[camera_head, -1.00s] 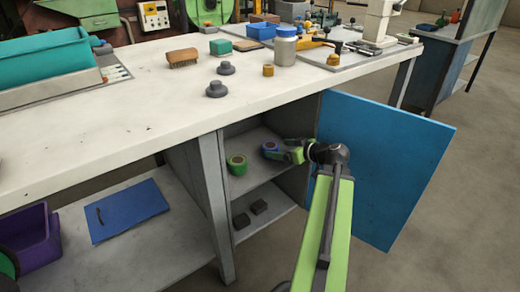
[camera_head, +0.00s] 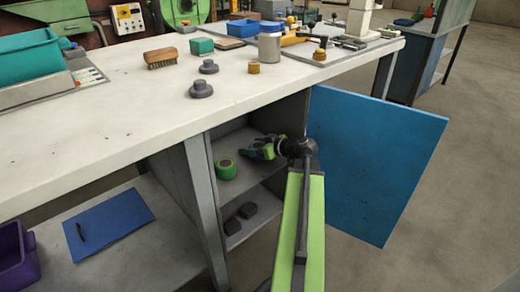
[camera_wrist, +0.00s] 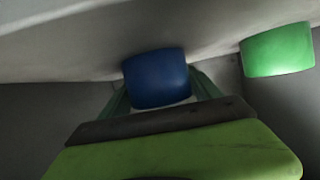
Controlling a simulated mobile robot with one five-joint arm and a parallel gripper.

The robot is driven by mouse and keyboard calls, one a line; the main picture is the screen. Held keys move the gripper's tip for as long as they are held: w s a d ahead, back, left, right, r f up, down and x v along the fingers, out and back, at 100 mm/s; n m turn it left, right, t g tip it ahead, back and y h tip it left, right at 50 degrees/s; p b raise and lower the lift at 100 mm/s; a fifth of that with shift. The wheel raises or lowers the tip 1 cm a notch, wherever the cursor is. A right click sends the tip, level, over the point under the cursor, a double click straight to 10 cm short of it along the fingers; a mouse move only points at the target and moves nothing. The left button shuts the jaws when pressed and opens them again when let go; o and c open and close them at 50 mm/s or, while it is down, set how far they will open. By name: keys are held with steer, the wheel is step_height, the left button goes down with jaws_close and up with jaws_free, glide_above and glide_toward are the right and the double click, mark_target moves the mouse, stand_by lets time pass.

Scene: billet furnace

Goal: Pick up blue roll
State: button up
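The blue roll (camera_wrist: 157,78) is on the upper shelf of the open cabinet. In the wrist view it lies between the two green fingers of my gripper (camera_wrist: 160,92), one finger on each side. In the head view my gripper (camera_head: 262,149) reaches into the cabinet from the right and covers much of the roll. The fingers are spread to about the roll's width; whether they press on it cannot be told. Where the roll meets the shelf is hidden.
A green roll (camera_head: 225,168) sits on the same shelf, left of the blue one; it also shows in the wrist view (camera_wrist: 278,50). The blue cabinet door (camera_head: 372,165) stands open at the right. Dark blocks (camera_head: 240,217) lie on the lower shelf. The white bench top (camera_head: 150,120) is above.

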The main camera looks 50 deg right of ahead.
steer(key=shift+a, duration=0.1)
steer(key=c, duration=1.1)
steer(key=shift+c, duration=0.2)
steer(key=shift+r, duration=0.1)
